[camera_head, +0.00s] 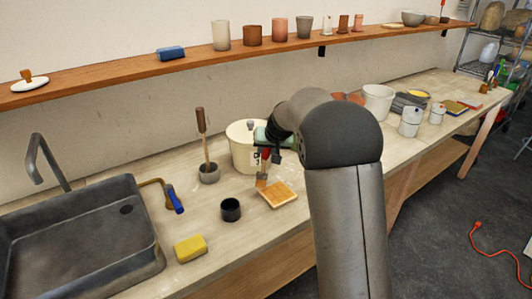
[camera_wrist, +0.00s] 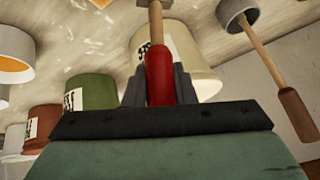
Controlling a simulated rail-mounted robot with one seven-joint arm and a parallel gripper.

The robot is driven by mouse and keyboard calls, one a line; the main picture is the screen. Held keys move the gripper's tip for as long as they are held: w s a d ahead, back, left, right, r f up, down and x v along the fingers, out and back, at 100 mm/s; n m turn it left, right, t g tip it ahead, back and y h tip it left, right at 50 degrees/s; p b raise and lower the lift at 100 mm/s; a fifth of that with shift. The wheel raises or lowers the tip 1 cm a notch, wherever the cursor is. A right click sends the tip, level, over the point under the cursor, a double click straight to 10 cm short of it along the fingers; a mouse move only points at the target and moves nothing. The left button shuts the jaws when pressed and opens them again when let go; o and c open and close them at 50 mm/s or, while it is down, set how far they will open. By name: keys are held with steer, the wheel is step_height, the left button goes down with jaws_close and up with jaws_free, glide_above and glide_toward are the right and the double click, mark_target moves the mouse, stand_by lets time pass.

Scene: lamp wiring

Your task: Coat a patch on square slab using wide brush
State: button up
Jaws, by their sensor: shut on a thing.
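My gripper (camera_head: 266,155) is shut on the red handle of the wide brush (camera_head: 262,180). In the wrist view my gripper's dark fingers (camera_wrist: 160,90) clasp the brush's red handle (camera_wrist: 158,70) from both sides, and its pale upper part runs out of the top of the frame. The square slab (camera_head: 279,195) is orange-tan and lies flat on the bench. The brush head hangs at the slab's back left corner; I cannot tell whether it touches the slab or the bench. The slab does not show clearly in the wrist view.
A cream bucket (camera_head: 241,147) stands right behind the brush. Green (camera_wrist: 90,95) and brown labelled containers show in the wrist view.

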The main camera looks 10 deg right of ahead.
steer(key=shift+a+r+p, duration=0.1)
steer(key=shift+r+p, duration=1.3)
steer(key=shift+r, duration=1.3)
